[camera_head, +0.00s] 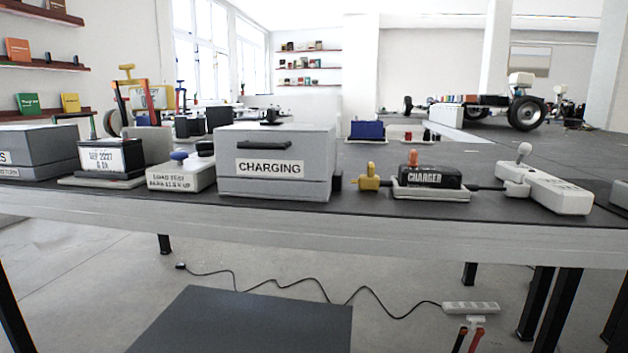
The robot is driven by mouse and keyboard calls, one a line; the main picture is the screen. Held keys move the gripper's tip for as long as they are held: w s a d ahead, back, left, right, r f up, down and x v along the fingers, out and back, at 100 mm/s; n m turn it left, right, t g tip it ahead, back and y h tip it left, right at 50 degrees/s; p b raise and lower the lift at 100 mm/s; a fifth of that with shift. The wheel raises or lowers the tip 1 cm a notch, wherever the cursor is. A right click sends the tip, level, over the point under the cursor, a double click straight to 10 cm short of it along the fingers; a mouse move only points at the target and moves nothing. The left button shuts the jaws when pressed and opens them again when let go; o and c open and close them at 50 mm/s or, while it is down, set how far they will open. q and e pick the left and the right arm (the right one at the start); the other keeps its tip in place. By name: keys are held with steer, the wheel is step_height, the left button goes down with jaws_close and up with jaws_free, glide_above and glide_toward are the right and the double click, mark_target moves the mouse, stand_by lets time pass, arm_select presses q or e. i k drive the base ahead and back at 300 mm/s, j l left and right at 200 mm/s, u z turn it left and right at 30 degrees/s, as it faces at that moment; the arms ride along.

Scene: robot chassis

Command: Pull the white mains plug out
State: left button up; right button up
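The white mains plug (516,178), topped by a stalk and pale ball knob (524,149), sits at the left end of a white power strip (556,191). The strip lies at an angle near the right front of the dark workbench. The plug appears seated in it; the contacts are hidden. A dark cord (487,188) runs from the plug left to the black charger (430,177), labelled CHARGER, which rests in a pale tray. A yellow connector (369,178) with a small knob is left of the charger. I make out neither of my grippers.
A grey CHARGING box (276,163) stands left of the yellow connector. A LOAD TEST unit (181,176) and a labelled black battery (111,157) are farther left. Another power strip (471,308) lies on the floor, with slim black and red items below it. The bench behind the plug is mostly clear.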

mark_target(517, 187)
steer(key=k+j+z, duration=0.1)
steer(key=z, duration=1.4)
